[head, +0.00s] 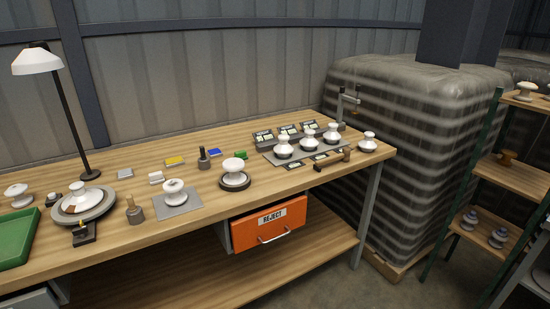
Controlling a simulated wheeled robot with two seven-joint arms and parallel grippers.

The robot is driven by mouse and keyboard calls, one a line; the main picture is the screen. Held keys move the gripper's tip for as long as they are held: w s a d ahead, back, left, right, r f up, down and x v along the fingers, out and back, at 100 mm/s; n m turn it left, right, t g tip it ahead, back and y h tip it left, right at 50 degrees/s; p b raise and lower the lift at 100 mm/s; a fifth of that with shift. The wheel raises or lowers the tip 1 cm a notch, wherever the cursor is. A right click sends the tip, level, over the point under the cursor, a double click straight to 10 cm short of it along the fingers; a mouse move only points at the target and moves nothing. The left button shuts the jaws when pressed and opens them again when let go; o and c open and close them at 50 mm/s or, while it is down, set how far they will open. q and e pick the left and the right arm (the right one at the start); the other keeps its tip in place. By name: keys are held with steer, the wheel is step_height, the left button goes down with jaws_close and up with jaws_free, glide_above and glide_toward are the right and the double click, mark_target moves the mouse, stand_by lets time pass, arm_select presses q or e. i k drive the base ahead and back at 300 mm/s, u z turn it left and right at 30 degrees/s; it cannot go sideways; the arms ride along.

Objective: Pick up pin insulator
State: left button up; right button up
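Several white insulators stand on the wooden bench, and I cannot tell for sure which is the pin insulator. One (16,193) is at the left end, one (83,198) on a round grey turntable, one (173,188) on a grey plate, and one (234,166) on a dark round base. Three more insulators (309,134) stand in a row on a grey mat, and another (368,140) is at the bench's right end. All are upright. Neither of my grippers is in view.
A green tray (22,236) and a white lamp (62,112) are at the left. An orange REJECT drawer (269,224) hangs under the wooden bench (240,205). A shelf rack (512,178) with more insulators and a wrapped pallet (405,150) are at the right.

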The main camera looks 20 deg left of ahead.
mark_target(283, 150)
steer(key=u, duration=0.8)
steer(key=i, duration=0.55)
steer(key=u, duration=0.5)
